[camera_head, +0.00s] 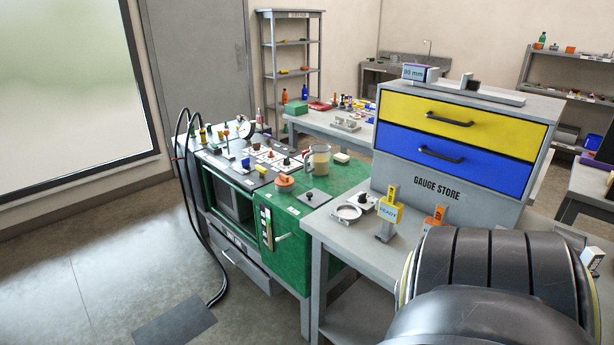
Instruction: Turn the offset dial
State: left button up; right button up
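The green pipe fusion cart (222,197) stands left of centre, with a dark control panel (228,158) on top. Several small knobs and switches sit on the panel, some on white plates, including a dark knob (286,163). An orange round knob (285,182) is near the cart's front edge. A round white-faced gauge (245,129) stands at the back. The labels are too small to read, so I cannot tell which control is the offset dial. Neither gripper is in view; a large black link of my own arm fills the lower right.
A clear jug (318,160) stands on the cart. A grey table (345,245) beside it holds a yellow tagged stand (389,209), an orange one (433,220) and the gauge store drawers (455,150), shut. Black hoses (190,215) hang at the cart's left.

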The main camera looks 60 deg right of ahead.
aim_at(362, 198)
jog(key=z, duration=0.6)
jog(key=i, duration=1.35)
jog(key=z, duration=1.2)
